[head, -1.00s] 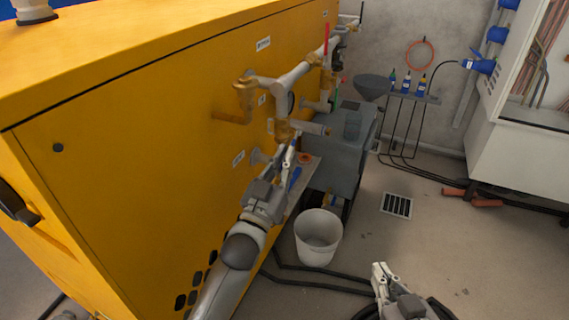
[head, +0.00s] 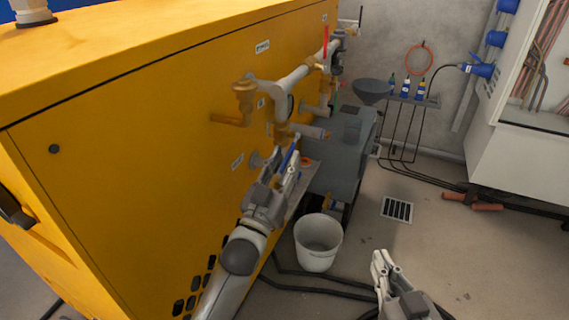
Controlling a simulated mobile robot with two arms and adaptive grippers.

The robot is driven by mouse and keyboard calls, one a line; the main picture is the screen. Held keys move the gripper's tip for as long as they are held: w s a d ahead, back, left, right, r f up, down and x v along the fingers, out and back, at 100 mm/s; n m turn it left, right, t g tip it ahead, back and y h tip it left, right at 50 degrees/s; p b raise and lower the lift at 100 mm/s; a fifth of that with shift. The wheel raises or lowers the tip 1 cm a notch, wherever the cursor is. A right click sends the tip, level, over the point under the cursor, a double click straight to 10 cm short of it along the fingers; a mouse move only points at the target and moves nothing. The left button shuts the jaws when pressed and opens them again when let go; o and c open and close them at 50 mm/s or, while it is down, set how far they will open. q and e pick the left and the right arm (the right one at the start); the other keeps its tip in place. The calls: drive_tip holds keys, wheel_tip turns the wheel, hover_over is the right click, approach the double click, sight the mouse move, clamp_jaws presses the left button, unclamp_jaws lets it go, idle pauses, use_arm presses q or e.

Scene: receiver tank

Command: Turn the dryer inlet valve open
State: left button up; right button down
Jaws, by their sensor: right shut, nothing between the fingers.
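A blue lever (head: 288,156) shows at the lower pipework on the side of the yellow cabinet; its valve body is partly hidden. My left gripper (head: 283,160) is at this lever, its fingers spread, with the blue lever appearing between them; I cannot tell whether they touch it. Pipework (head: 292,78) with brass fittings (head: 244,92) runs above, and a red lever (head: 326,40) stands upright farther back. The labels are too small to read, so I cannot tell for sure which valve is the dryer inlet. My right gripper (head: 385,262) is shut and empty over the floor.
The yellow cabinet (head: 130,190) fills the left. A white bucket (head: 318,243) stands on the floor beside a grey tank unit (head: 335,155). Black hoses (head: 315,289) cross the floor. A floor grate (head: 397,209) lies in clear floor to the right.

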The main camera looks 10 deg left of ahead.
use_arm(q)
drive_tip(key=v, duration=1.2)
